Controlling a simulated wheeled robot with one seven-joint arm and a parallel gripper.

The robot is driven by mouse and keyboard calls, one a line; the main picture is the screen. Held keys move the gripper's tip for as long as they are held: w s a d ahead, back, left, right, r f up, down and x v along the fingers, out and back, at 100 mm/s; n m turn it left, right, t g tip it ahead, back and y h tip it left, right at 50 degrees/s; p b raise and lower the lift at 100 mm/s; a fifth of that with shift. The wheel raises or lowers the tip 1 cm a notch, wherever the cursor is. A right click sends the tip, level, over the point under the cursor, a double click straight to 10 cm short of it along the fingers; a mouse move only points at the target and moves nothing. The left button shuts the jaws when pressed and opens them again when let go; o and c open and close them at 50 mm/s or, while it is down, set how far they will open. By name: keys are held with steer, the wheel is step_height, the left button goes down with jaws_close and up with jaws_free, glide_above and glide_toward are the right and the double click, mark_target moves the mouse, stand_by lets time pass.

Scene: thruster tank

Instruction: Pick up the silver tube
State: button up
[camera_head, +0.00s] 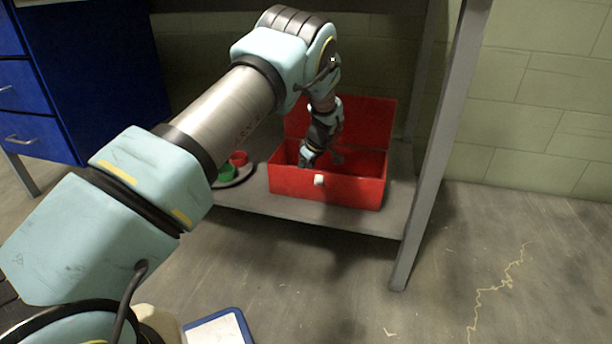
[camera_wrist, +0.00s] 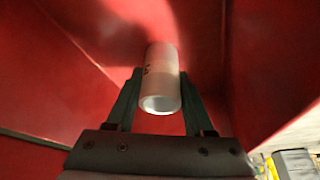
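The silver tube (camera_wrist: 161,78) is a short, pale, hollow cylinder in the wrist view, with its open near end facing the camera. My gripper (camera_wrist: 160,76) has one finger on each side of the tube, and both look flush against it, so it appears shut on the tube. Red box walls surround them. In the head view my gripper (camera_head: 322,158) reaches down into the open red box (camera_head: 325,187). The tube cannot be made out there. Whether the tube still touches the box is not clear.
The box stands on a low grey shelf (camera_head: 300,208), its lid raised behind. A plate with a green item (camera_head: 227,173) and a red item (camera_head: 238,158) is left of it. A table leg (camera_head: 428,160) stands to the right. Blue drawers (camera_head: 40,140) are far left.

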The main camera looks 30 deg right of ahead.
jaws_close()
stand_by(0.3)
